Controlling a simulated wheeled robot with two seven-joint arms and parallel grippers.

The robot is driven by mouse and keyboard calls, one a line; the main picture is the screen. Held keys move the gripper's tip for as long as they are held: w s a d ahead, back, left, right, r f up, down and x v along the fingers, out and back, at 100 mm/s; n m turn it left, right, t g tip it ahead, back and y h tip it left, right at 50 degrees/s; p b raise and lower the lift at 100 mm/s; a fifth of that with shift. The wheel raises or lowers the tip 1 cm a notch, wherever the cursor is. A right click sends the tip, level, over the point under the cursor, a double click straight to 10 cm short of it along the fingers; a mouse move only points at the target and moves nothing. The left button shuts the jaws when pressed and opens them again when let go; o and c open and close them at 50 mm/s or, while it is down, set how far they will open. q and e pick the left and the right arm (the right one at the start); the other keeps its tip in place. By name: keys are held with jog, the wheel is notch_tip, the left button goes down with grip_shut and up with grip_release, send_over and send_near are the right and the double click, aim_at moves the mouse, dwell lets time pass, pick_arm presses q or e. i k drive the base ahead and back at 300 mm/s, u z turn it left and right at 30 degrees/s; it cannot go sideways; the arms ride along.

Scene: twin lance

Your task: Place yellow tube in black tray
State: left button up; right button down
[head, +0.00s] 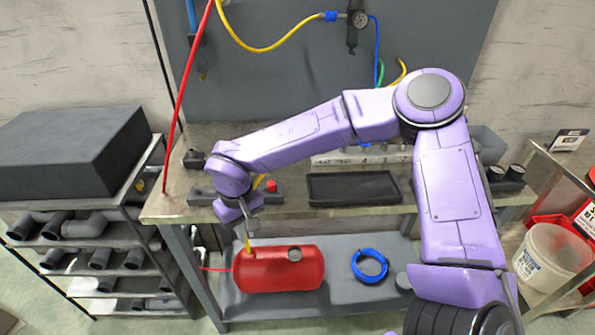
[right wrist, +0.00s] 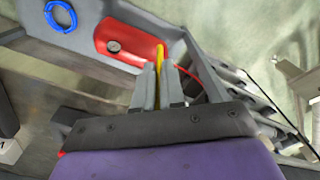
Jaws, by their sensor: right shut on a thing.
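My right gripper (head: 247,229) reaches across to the left part of the bench and points down past its front edge. It is shut on the yellow tube (head: 248,246), whose lower end shows below the fingers, against the red tank. In the right wrist view the yellow tube (right wrist: 159,62) sits between the two fingers (right wrist: 159,85). Much of the tube is hidden by the gripper. The black tray (head: 355,188) lies on the bench to the right of the gripper and looks empty. My left gripper is not in view.
A red tank (head: 280,270) and a coiled blue hose (head: 369,266) lie on the lower shelf. A grey rail with a red piece (head: 271,186) is on the bench beside my wrist. A red hose (head: 183,95) hangs at the left. A white bucket (head: 548,258) stands right.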

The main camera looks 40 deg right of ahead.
aim_at(355, 193)
jog(key=u, duration=0.8)
jog(key=k, duration=0.9)
jog(key=z, duration=0.9)
jog(key=i, duration=0.5)
jog(key=z, duration=0.05)
